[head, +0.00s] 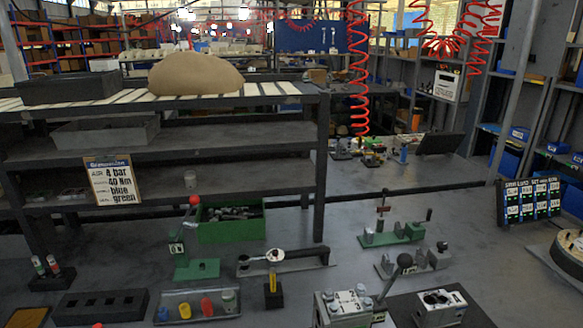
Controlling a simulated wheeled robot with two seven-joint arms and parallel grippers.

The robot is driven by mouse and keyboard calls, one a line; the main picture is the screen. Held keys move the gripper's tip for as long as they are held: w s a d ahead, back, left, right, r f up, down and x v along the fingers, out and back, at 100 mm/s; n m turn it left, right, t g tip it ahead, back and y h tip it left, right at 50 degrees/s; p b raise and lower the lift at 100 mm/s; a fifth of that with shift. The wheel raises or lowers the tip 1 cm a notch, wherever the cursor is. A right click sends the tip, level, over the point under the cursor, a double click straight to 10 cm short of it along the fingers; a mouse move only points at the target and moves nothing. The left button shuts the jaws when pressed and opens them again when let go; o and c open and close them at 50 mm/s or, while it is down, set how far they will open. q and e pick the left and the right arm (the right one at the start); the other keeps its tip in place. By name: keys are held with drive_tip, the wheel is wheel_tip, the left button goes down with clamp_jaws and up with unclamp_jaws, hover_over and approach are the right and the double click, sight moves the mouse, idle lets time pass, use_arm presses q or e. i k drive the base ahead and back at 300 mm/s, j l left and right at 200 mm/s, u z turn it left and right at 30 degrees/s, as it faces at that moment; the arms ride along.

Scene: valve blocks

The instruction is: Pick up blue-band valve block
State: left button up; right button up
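I cannot pick out a blue band on any block with certainty. A grey block (343,308) with several numbered squares and round bolt-like corners stands at the lower front, cut by the bottom edge. A second grey block (440,304), with dark openings in its top, stands to its right on a dark mat (477,318). Small upright pieces with red and green tops stand in a dark holder (52,279) at the left. Neither of my grippers is in view.
A clear tray (172,295) holds red, yellow and greenish pieces. A dark rack with square holes (101,306), a green bin (231,230), a ratchet wrench (275,257) and green-based fixtures (392,236) occupy the bench. Shelving (320,150) stands behind.

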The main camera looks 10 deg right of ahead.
sight(434, 309)
drive_tip(key=z, duration=1.4)
drive_tip(key=u, duration=2.55)
drive_tip(key=z, duration=2.55)
